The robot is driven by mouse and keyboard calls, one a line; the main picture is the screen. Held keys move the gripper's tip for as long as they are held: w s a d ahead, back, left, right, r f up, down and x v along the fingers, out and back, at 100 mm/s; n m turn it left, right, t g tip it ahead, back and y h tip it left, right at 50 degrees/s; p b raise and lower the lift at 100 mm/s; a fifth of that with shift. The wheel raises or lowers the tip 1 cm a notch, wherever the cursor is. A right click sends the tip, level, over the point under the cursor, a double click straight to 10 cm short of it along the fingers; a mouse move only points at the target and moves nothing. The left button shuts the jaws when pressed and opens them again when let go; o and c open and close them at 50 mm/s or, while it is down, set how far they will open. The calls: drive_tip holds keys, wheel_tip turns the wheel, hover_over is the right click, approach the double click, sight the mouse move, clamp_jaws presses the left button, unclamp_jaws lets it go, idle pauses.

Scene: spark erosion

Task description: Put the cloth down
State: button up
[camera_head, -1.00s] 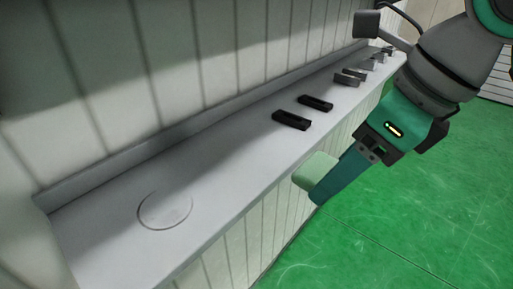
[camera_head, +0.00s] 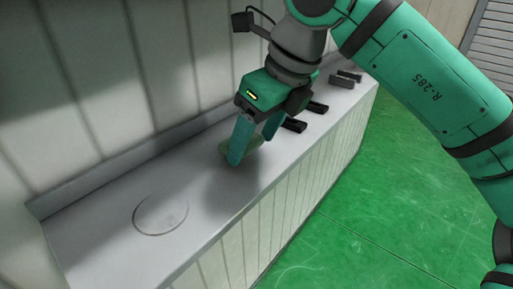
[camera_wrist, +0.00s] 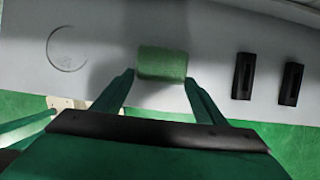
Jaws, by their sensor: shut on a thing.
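In the head view the cloth (camera_head: 256,146) shows partly behind the fingers, over the grey shelf (camera_head: 110,222). My gripper (camera_head: 252,152) is shut on it, with the fingers pointing down. In the wrist view the cloth (camera_wrist: 162,64) sits between the two fingertips of my gripper (camera_wrist: 160,76). Whether the cloth touches the shelf or hangs just above it, I cannot tell.
A thin round outline (camera_head: 160,214) marks the shelf to the left of the gripper. Black holders (camera_head: 294,125) stand on the shelf to the right. A ribbed wall (camera_head: 100,100) rises behind. The shelf between gripper and outline is clear.

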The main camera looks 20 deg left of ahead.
drive_tip(key=shift+d+f, duration=0.1)
drive_tip(key=shift+f, duration=0.7)
drive_tip(key=shift+s+f, duration=0.15)
drive_tip(key=shift+f, duration=0.15)
drive_tip(key=shift+f, duration=0.3)
drive_tip(key=o, duration=1.1)
drive_tip(key=shift+r, duration=0.15)
